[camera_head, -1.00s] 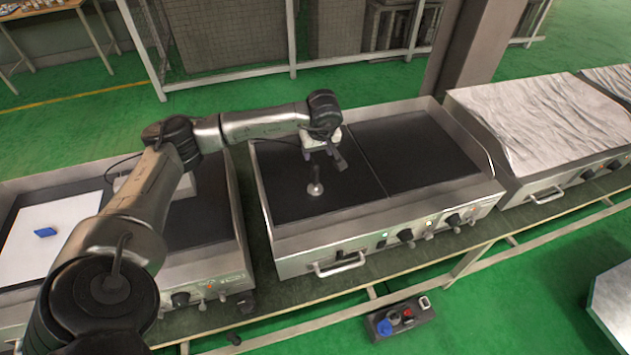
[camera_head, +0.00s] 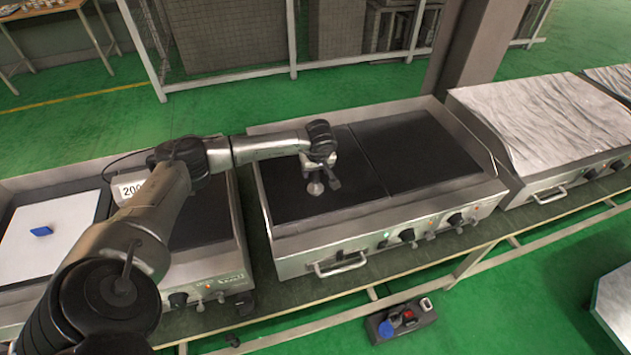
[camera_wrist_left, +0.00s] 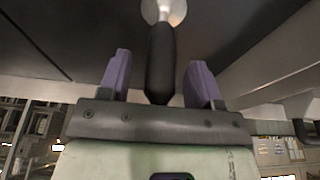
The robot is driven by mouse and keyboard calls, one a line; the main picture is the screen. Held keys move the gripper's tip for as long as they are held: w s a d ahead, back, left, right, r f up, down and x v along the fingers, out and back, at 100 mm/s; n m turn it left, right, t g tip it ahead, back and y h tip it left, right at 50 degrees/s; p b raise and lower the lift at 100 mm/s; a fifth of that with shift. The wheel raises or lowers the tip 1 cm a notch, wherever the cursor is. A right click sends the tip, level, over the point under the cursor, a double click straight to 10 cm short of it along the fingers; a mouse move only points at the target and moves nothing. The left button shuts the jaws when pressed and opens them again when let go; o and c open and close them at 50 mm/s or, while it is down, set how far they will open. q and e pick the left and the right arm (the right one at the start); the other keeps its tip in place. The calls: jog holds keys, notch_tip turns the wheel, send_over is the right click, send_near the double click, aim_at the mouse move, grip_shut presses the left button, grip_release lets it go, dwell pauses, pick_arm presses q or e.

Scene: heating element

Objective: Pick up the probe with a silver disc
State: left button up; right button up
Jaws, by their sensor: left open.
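The probe with a silver disc (camera_head: 315,188) stands on the left dark plate of the middle heater, its disc low and its handle partly hidden by my gripper. In the left wrist view its black handle (camera_wrist_left: 161,68) lies between the two purple fingers, with a gap on each side, and the silver disc (camera_wrist_left: 165,11) shows at the top edge. My left gripper (camera_head: 320,178) is open, its fingers on either side of the handle. My right gripper is in neither view.
The middle heater's metal front (camera_head: 345,248) has knobs and a handle. To the left, a blue block (camera_head: 41,231) lies on a white plate (camera_head: 40,255), near a box marked with digits (camera_head: 128,188). The middle heater's right dark plate (camera_head: 420,150) is clear.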

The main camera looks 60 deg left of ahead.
pick_arm(q)
jog(key=shift+a+f, duration=0.2)
jog(key=shift+f, duration=0.4)
jog(key=c, duration=1)
grip_shut()
jog(key=shift+r, duration=0.15)
